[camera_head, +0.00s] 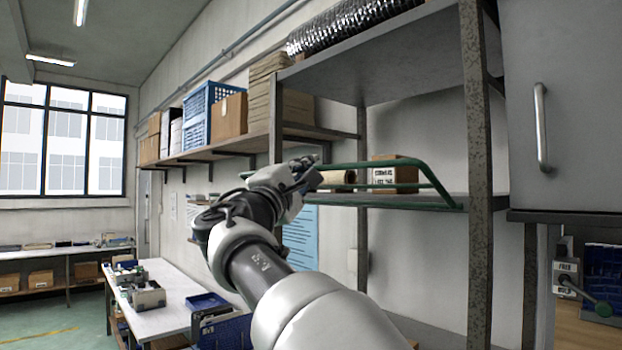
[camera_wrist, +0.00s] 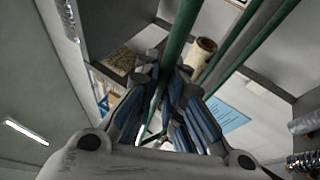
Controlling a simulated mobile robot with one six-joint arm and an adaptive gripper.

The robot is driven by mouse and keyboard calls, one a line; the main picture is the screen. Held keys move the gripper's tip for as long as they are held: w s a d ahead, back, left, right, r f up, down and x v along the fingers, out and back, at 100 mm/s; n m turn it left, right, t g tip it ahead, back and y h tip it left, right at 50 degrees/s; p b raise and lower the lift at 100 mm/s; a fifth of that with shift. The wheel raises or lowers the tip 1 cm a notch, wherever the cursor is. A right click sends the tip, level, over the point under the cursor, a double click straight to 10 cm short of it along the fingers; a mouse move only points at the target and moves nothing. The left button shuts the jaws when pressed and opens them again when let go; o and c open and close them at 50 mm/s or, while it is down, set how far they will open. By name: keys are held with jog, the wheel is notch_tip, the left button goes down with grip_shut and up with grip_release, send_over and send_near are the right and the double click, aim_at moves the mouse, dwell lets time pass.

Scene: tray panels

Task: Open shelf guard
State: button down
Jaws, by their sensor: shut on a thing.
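The shelf guard is a green tube frame (camera_head: 390,164) along the front of the middle shelf (camera_head: 480,203). Its upper bar stands above its lower bar, and its right end slopes down to the shelf edge. My gripper (camera_head: 308,172) is at the left end of the upper bar, with the arm reaching up from below. In the wrist view, a green bar of the guard (camera_wrist: 180,30) runs between the fingers (camera_wrist: 164,78), which are shut on it. A second green bar passes to the right. The exact contact is partly hidden by the fingers.
Behind the guard are a small labelled carton (camera_head: 396,172) and a brown roll (camera_head: 338,178). A speckled upright post (camera_head: 478,150) and a grey cabinet (camera_head: 562,100) with a handle are at the right. A workbench (camera_head: 165,290) stands at lower left.

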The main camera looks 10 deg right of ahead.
jog(key=shift+s+a+f+b, duration=0.2)
jog(key=shift+a+f+b, duration=0.1)
jog(key=shift+f+b, duration=0.45)
jog(key=shift+s+a+f+b, duration=0.15)
jog(key=shift+a+f+b, duration=0.1)
jog(key=shift+f+b, duration=0.4)
jog(key=shift+f, duration=0.1)
jog(key=c, duration=1.8)
grip_release()
jog(key=shift+s+a, duration=0.1)
jog(key=shift+a, duration=0.05)
jog(key=shift+o, duration=0.5)
jog(key=v, duration=1.2)
